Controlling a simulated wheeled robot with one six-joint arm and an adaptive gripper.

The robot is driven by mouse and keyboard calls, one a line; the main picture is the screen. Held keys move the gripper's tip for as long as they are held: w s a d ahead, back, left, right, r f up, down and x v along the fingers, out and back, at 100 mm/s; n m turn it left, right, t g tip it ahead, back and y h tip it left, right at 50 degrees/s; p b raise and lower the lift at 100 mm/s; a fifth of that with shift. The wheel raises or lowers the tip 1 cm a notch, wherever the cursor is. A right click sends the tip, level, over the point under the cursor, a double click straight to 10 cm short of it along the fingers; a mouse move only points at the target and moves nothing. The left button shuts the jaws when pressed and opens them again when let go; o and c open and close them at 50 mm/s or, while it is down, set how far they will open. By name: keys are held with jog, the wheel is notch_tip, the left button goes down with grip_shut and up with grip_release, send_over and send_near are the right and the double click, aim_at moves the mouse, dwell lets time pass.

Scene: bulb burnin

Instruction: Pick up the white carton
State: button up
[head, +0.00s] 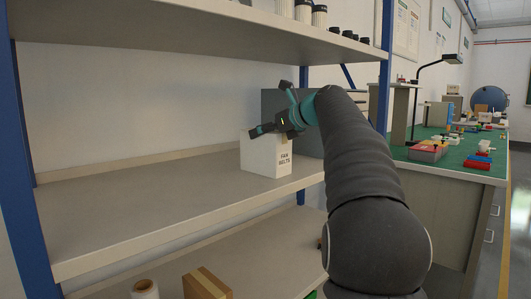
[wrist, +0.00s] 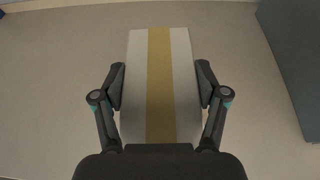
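The white carton (head: 265,157) stands upright on the middle shelf, with dark lettering reading "FAN BELTS" on one side. In the wrist view, its pale top (wrist: 138,80) has a tan tape strip down the middle. My gripper (head: 272,110) is open at the carton's top in the head view and covers part of it. In the wrist view, the two fingers of my gripper (wrist: 160,84) show at the carton's left and right edges. I cannot tell whether they touch it.
A grey box (head: 285,108) stands behind and right of the carton, and it also shows in the wrist view (wrist: 302,55). The shelf (head: 130,205) is clear to the left. An upper shelf (head: 200,25) overhangs it. A blue post (head: 384,60) stands at right.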

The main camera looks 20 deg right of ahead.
jog(key=c, duration=0.6)
jog(key=shift+o, duration=0.2)
